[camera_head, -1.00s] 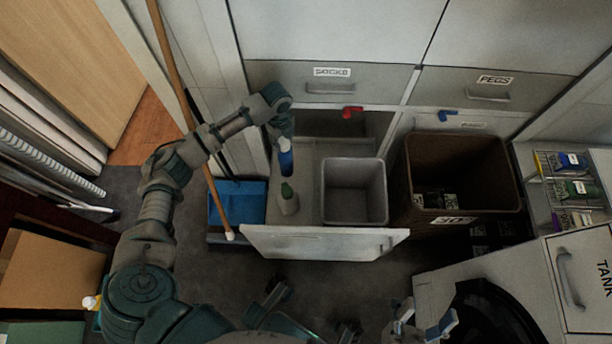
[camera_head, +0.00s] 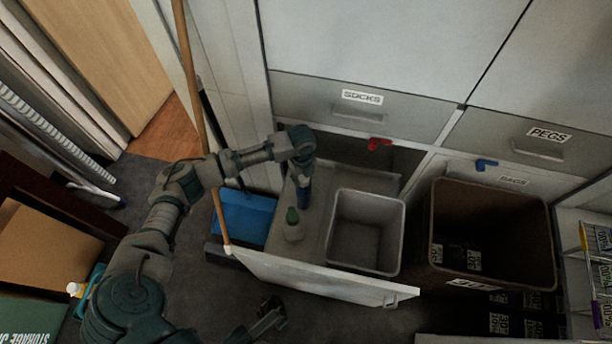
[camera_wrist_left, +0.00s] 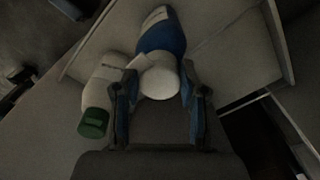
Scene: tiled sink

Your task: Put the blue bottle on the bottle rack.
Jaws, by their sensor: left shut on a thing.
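My left gripper (camera_head: 303,178) is over the open drawer, with the blue bottle (camera_head: 304,195) below it. In the left wrist view the blue bottle (camera_wrist_left: 163,38) has its white cap toward me, between the two fingers of the left gripper (camera_wrist_left: 158,98), which is shut on it. A white bottle with a green cap (camera_head: 293,226) stands in the drawer close by; it also shows in the left wrist view (camera_wrist_left: 100,92), left of the blue one. A wire rack (camera_head: 598,245) with bottles is partly cut off at the right edge.
The open drawer (camera_head: 320,279) also holds a grey bin (camera_head: 366,232). A brown bin (camera_head: 490,240) stands to its right. A wooden pole (camera_head: 190,75) and a blue dustpan-like tray (camera_head: 243,217) are at the left. Dark floor lies in front.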

